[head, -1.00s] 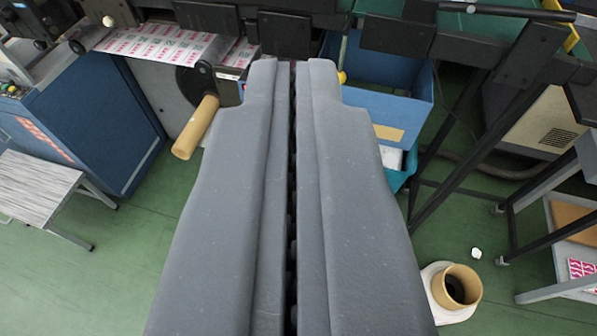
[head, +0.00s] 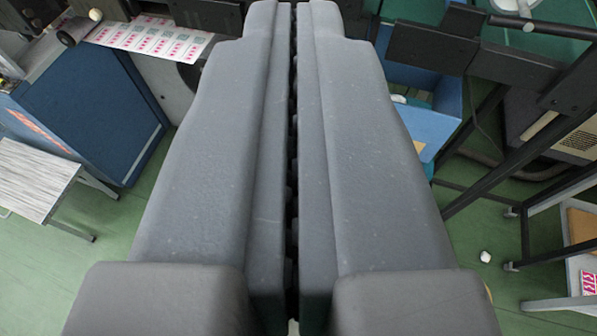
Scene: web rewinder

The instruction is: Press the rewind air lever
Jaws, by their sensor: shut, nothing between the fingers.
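My gripper (head: 292,8) is shut, its two long grey fingers side by side with only a thin dark gap between them. The fingertips reach the top edge of the head view, in front of the machine's dark frame. I cannot make out the rewind air lever; whatever lies behind the fingers is hidden. A printed label web (head: 150,38) runs on the machine to the left of the fingertips.
A blue cabinet (head: 85,115) and a small striped-top table (head: 30,180) stand at left. A blue bin (head: 425,125) is right of the fingers. Dark machine bars (head: 520,75) cross the upper right. Green floor (head: 485,225) shows at lower right.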

